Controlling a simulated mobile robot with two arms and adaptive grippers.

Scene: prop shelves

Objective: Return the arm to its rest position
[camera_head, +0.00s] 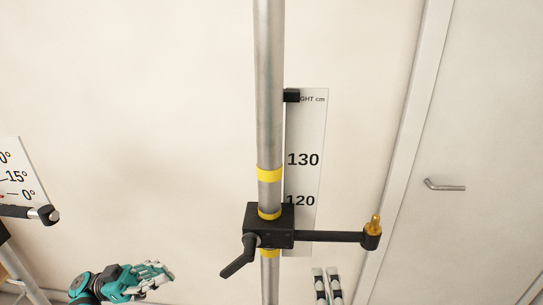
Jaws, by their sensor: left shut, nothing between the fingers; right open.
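My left gripper (156,274) is low at the left in the head view, with teal and grey fingers pointing right. It is shut and empty, apart from the pole and its clamp. The teal and black wrist behind it is mine.
A grey pole (269,100) with yellow bands stands in the middle. A black clamp (270,225) on it carries a lever and a side arm with a brass tip (375,225). A height scale (304,180) is behind. A door (480,130) is right.

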